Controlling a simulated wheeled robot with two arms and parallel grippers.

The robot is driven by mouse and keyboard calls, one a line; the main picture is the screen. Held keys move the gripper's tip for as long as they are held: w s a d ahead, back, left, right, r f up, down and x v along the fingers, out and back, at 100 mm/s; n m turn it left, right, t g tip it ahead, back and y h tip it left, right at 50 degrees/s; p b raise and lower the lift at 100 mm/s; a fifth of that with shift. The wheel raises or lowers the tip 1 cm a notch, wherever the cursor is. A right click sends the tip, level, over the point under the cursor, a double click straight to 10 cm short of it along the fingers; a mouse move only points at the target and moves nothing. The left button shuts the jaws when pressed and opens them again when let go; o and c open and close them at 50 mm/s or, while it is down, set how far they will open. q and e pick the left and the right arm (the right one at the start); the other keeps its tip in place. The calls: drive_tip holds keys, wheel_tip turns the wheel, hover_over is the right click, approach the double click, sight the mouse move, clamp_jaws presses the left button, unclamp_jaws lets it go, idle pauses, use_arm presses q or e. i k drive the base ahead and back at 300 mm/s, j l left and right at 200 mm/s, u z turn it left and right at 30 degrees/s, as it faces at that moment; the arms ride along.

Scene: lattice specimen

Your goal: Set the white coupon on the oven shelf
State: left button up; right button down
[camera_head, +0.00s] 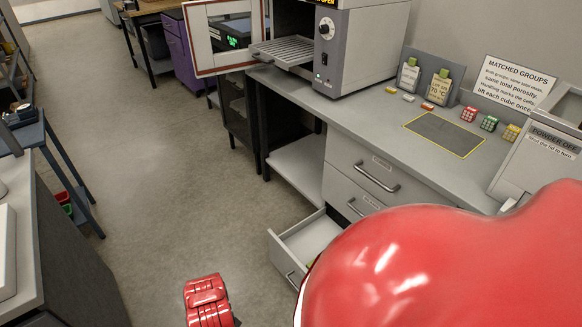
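The oven (362,50) stands at the back of the bench with its framed door (203,45) swung open to the left. Its ribbed metal shelf (283,52) sticks out of the front, and the part I see is bare. Red parts of my arms show at the bottom, but neither gripper's fingers are in view.
An open drawer (308,237) juts from the bench below. A powder box (540,155) stands at right. The floor at left is clear.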

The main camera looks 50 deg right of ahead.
sight(283, 52)
drive_tip(key=i+z, duration=0.4)
drive_tip(key=i, duration=0.2)
drive_tip(key=i+j+z, duration=0.25)
drive_tip(key=i+z, duration=0.15)
drive_tip(key=i, duration=0.2)
